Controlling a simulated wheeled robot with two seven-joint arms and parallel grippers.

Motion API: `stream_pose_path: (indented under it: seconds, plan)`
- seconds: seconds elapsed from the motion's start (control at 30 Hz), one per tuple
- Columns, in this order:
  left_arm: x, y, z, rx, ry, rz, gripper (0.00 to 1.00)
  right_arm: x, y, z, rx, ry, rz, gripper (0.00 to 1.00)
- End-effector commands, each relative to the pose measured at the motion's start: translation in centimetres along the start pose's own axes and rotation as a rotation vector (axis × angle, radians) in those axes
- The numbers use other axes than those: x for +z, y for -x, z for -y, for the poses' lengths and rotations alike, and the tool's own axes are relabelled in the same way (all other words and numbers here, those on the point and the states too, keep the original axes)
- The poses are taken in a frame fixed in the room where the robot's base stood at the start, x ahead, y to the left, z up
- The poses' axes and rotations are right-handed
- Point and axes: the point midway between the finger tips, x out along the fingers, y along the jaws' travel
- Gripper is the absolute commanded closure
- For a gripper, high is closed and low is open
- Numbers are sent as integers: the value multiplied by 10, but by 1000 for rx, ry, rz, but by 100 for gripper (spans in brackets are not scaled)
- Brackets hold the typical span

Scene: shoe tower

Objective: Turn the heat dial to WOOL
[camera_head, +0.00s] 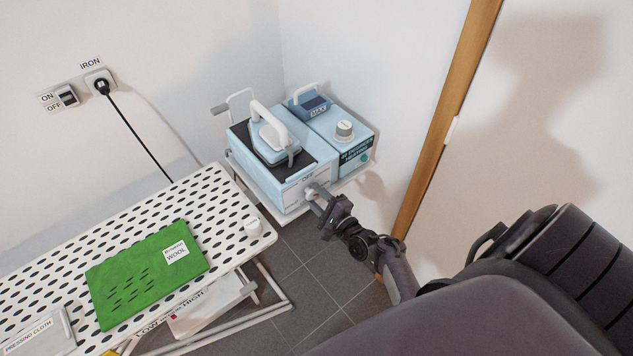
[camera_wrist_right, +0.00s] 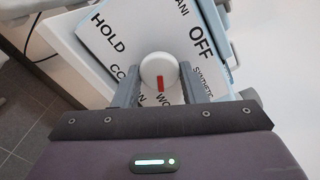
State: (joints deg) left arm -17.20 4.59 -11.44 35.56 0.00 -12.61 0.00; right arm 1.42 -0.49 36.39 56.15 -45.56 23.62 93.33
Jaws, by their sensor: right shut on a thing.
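The heat dial is a round white knob with a red mark, on the front of the light blue iron station. It shows in the wrist view (camera_wrist_right: 158,68) between my right gripper's fingers (camera_wrist_right: 168,88). The fingers are shut on it from both sides. The red mark points down in that view, toward a partly hidden label starting "WO". The words OFF, HOLD, SYNTHETIC and CO also show around the dial, some cut off. In the head view my right gripper (camera_head: 316,195) reaches the station's front (camera_head: 290,190). My left gripper is not in view.
A perforated ironing board (camera_head: 215,185) holds a green cloth (camera_head: 140,280) labelled WOOL. A wall switch (camera_head: 66,97) and plug (camera_head: 101,86) are at left.

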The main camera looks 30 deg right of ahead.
Motion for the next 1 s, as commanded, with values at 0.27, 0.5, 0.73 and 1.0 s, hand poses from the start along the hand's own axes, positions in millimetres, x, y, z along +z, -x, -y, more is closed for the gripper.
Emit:
stream_pose_path:
  seconds: [0.27,0.5,0.73,1.0]
  plan:
    - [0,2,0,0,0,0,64,-1,0,0,-1,-47,-2,85]
    - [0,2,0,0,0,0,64,-1,0,0,0,-50,-2,85]
    - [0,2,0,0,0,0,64,-1,0,0,0,-49,-2,50]
    - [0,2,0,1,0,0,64,0,0,0,0,-49,-1,42]
